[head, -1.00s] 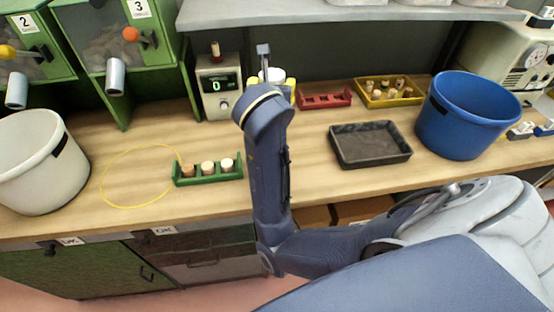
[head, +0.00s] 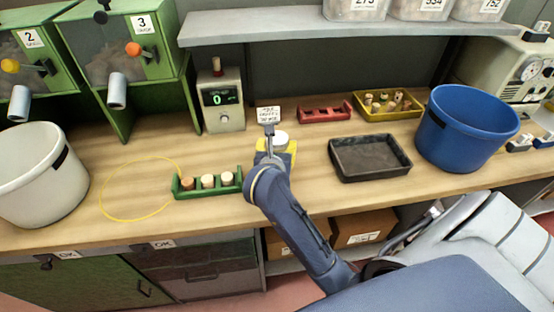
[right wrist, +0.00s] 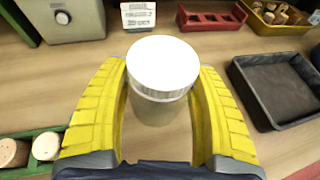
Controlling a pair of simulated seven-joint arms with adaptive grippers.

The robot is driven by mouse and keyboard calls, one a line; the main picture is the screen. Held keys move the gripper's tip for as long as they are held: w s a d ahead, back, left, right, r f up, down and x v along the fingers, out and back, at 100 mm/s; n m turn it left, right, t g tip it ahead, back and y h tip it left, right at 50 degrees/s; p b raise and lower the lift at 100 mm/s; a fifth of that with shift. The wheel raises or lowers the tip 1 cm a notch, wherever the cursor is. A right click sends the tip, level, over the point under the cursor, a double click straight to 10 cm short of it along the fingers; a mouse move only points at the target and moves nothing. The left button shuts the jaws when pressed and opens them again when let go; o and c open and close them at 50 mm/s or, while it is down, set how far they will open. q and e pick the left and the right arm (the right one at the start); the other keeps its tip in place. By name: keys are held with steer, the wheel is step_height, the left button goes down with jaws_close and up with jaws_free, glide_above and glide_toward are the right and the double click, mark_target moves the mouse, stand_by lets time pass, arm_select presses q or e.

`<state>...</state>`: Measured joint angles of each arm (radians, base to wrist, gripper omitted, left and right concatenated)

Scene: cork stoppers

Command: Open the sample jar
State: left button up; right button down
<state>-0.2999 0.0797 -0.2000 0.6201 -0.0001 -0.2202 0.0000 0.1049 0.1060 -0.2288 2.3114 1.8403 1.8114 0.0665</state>
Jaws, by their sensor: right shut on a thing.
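The sample jar (right wrist: 162,75) is a pale cylinder with a broad white lid, upright between the yellow fingers of my right gripper (right wrist: 160,84). The gripper is shut on the jar, with a finger on each side of it. In the head view the white lid (head: 280,138) shows just beyond my right gripper (head: 277,148), over the middle of the bench. I cannot tell whether the jar's base touches the wood. My wrist and fingers hide most of its body in the head view. My left gripper is in neither view.
A small sign card (head: 268,114) stands behind the jar. A green rack (head: 212,187) with three corks is to its left, a black tray (head: 370,170) to its right. A digital display box (head: 222,112), red rack (head: 325,114) and yellow cork tray (head: 388,117) stand behind. The yellow ring area is clear.

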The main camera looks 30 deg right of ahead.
steer(key=shift+f, duration=2.6)
steer(key=shift+f, duration=0.2)
steer(key=shift+c, duration=1.5)
jaws_free()
steer(key=shift+r, duration=0.15)
steer(key=shift+s+a+r, duration=0.1)
steer(key=shift+a, duration=0.05)
steer(key=v, duration=1.1)
steer(key=shift+s+a, duration=0.15)
steer(key=shift+s, duration=0.05)
